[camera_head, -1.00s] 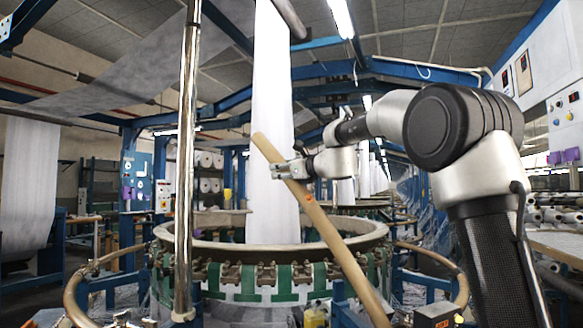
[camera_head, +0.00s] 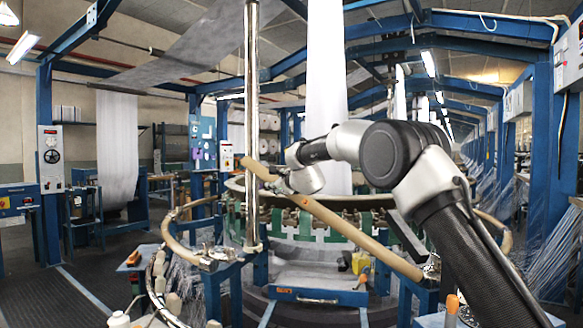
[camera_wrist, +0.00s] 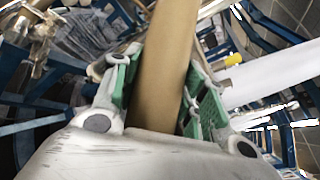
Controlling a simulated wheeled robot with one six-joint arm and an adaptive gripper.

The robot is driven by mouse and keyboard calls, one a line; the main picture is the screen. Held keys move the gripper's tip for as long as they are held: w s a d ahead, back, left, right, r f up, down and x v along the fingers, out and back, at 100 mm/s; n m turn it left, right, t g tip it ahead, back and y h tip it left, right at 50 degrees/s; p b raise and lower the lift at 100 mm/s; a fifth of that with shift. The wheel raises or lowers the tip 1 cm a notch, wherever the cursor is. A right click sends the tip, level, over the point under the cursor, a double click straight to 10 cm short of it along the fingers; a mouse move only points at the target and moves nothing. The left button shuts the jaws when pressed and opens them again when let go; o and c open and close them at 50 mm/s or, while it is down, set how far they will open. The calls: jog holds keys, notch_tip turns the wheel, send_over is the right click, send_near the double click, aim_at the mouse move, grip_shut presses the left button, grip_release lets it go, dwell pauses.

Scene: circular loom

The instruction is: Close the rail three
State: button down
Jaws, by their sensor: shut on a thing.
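The rail (camera_head: 340,220) is a long tan bar, slanting across the front of the circular loom (camera_head: 300,208). Its upper left end is raised and its lower right end is near the loom's right front. My gripper (camera_head: 273,184) is shut on the rail close to its upper end. In the wrist view, the green-padded fingers of my gripper (camera_wrist: 160,100) lie on both sides of the rail (camera_wrist: 165,60). I cannot tell which number the rail bears. The far fingertips are partly hidden in the head view.
A curved tan rail (camera_head: 172,228) is at the loom's left and another (camera_head: 497,226) at its right. A shiny vertical pole (camera_head: 252,120) stands close left of my gripper. The left floor (camera_head: 45,285) is clear.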

jog(key=s+a+f+n+h, duration=0.1)
jog(key=a+f, duration=0.4)
jog(key=f, duration=1.3)
jog(key=s+a+f+n+h, duration=0.1)
jog(key=a+f+n, duration=0.3)
jog(key=f, duration=1.3)
jog(key=shift+a+f+n, duration=0.3)
jog(key=shift+a+f, duration=0.1)
jog(key=shift+a, duration=0.3)
jog(key=shift+f+g+h, duration=0.15)
jog(key=shift+g+h, duration=0.15)
jog(key=c, duration=1.2)
grip_release()
jog(key=o, duration=0.3)
jog(key=shift+f, duration=0.2)
jog(key=shift+o, duration=0.4)
jog(key=shift+r, duration=0.1)
jog(key=shift+a+r, duration=0.1)
jog(key=shift+r, duration=0.15)
